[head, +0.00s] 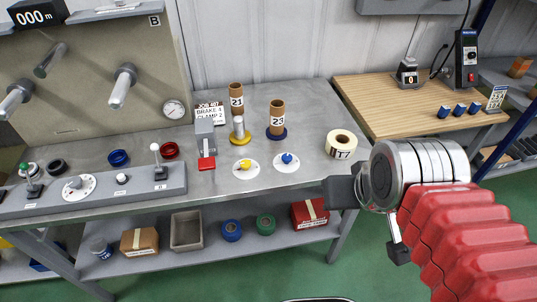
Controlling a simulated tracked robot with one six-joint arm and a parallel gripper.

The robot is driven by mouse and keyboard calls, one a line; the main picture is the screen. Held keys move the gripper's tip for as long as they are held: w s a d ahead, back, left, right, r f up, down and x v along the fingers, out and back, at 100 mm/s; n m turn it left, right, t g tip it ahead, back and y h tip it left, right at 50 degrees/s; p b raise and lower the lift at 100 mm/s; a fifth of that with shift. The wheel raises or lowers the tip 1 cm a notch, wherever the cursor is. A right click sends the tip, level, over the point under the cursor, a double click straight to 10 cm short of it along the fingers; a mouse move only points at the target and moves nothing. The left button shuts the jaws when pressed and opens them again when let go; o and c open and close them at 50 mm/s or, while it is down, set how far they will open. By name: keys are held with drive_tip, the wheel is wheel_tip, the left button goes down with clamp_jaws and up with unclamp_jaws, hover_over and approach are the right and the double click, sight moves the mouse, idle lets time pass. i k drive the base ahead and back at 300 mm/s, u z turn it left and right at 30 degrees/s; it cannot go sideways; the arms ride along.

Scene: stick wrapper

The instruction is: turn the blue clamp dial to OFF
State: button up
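The blue clamp dial (287,159) is a small blue knob on a round white plate, lying on the grey metal bench. Its markings are too small to read, so I cannot tell its setting. A similar yellow dial (245,165) on a white plate sits just to its left. My gripper (369,222) is to the right of and nearer than the blue dial, off the bench's front right edge. Its two dark fingers are spread wide with nothing between them. It is apart from the dial.
A tape roll marked T7 (341,145) lies right of the blue dial. Behind stand cardboard tubes 21 (237,99) and 23 (277,114). A red-tipped lever unit (206,140) is left of the dials. A wooden table (400,105) stands at right. The bench front near the dials is clear.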

sight(286, 158)
drive_tip(key=u, duration=0.8)
drive_tip(key=i, duration=1)
drive_tip(key=u, duration=0.05)
